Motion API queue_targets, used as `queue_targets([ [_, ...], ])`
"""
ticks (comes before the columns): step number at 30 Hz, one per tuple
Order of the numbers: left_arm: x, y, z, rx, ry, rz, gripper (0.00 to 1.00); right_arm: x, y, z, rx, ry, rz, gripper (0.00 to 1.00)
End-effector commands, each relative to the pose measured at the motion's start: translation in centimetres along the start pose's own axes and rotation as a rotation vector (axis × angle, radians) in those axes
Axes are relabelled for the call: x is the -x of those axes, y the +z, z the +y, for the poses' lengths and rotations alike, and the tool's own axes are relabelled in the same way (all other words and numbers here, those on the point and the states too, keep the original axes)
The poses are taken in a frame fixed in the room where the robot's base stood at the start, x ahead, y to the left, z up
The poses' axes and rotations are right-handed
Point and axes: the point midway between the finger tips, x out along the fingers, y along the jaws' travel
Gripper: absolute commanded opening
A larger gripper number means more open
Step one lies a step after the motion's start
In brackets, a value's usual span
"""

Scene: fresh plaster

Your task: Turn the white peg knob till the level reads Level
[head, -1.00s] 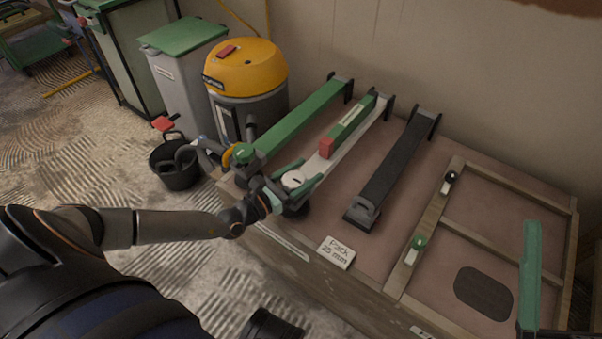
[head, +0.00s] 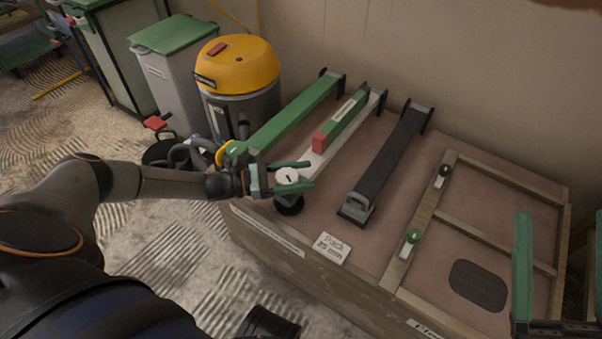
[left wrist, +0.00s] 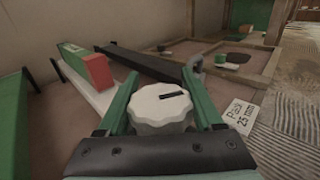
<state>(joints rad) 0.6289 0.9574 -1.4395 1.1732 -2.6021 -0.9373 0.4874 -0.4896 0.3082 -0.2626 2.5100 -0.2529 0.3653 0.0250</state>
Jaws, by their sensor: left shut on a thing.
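The white peg knob (head: 288,176), with a dark mark on its top, stands at the near end of the white bar (head: 318,160). My left gripper (head: 290,177) is shut on the knob, one green finger on each side. In the left wrist view the knob (left wrist: 160,103) sits between both fingers. The level (head: 345,117), green with a red end and a pale label, lies along the white bar. Its reading is too small to tell. My right gripper (head: 562,270) is at the lower right, its green fingers wide apart and empty.
A green bar (head: 295,115) lies left of the white bar, and a dark bar (head: 392,160) right of it. A "Pack 25 mm" card (head: 331,247) lies near the front edge. A wooden frame (head: 425,215) lies at right. A yellow-topped vacuum (head: 238,65) stands behind left.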

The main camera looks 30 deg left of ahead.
Motion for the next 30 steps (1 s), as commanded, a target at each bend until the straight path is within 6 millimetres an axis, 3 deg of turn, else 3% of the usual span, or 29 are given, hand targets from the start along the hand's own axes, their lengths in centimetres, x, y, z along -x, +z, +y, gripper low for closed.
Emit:
queue_targets([
  [12, -0.22, 0.40, 0.15, -0.001, -0.003, -0.011, 0.12, 0.01, 0.00, 0.00, 0.000, 0.000, 0.000, 0.70],
  [13, -0.22, 0.40, 0.14, -0.001, -0.003, -0.011, 0.71, 0.01, 0.00, 0.00, 0.000, 0.000, 0.000, 0.70],
  [20, -0.14, 0.23, 0.05, 0.000, -0.004, -0.007, 0.97, 0.00, 0.00, 0.00, -0.001, 0.001, 0.000, 0.70],
  [30, 0.46, 0.11, 0.03, 0.001, -0.003, -0.002, 0.97, -0.15, -0.14, 0.13, -0.005, 0.009, 0.001, 0.70],
])
